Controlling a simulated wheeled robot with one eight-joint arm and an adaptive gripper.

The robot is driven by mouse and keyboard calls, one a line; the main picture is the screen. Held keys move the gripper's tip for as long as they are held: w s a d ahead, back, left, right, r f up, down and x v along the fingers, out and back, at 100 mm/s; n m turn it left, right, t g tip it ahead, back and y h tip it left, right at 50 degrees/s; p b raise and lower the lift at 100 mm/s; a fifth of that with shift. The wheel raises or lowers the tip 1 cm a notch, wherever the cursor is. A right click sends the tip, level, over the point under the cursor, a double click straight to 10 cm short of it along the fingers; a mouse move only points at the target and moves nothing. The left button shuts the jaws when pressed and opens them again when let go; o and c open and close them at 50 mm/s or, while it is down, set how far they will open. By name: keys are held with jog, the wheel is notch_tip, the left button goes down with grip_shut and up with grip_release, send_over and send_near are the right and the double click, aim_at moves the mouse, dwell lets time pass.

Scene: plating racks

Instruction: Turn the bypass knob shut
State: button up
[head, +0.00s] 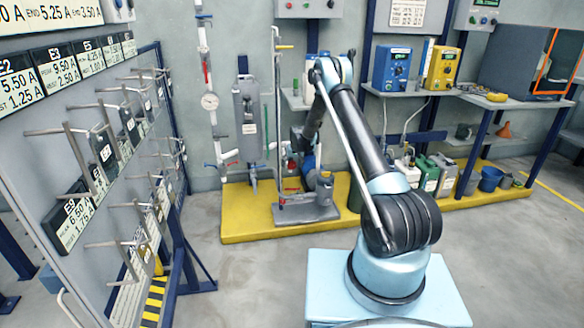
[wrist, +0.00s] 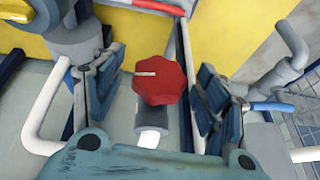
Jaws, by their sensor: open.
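A red, many-sided knob (wrist: 165,88) sits in the middle of the wrist view, on a grey and white pipe fitting (wrist: 150,125). A pale line on its face runs from near the middle to its left edge. My gripper (wrist: 157,72) is open, with one finger on each side of the knob and visible gaps to both. In the head view my arm reaches toward the stand on the yellow platform. The arm and the pipework there hide most of the gripper, and I cannot make out the knob clearly.
The yellow platform (head: 235,232) carries a grey base plate (head: 305,213) and upright pipes. In the wrist view a white bent handle (wrist: 45,125) is at left, and a grey pipe with a blue lever (wrist: 270,106) at right. A panel with pegs (head: 65,200) stands at left.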

jog(key=c, duration=1)
jog(key=shift+c, duration=0.2)
jog(key=shift+a+h, duration=0.15)
jog(key=shift+h, duration=0.15)
jog(key=h, duration=0.2)
jog(key=n+t+h, duration=0.1)
jog(key=shift+s+a, duration=0.1)
jog(key=shift+a, duration=0.15)
jog(key=t+h, duration=0.1)
jog(key=h, duration=0.1)
jog(key=n+h, duration=0.1)
jog(key=h, duration=0.1)
jog(key=shift+a+f+t+h, duration=0.2)
jog(key=shift+t+h, duration=0.1)
jog(key=shift+t, duration=0.1)
jog(key=o, duration=1)
jog(key=shift+o, duration=0.2)
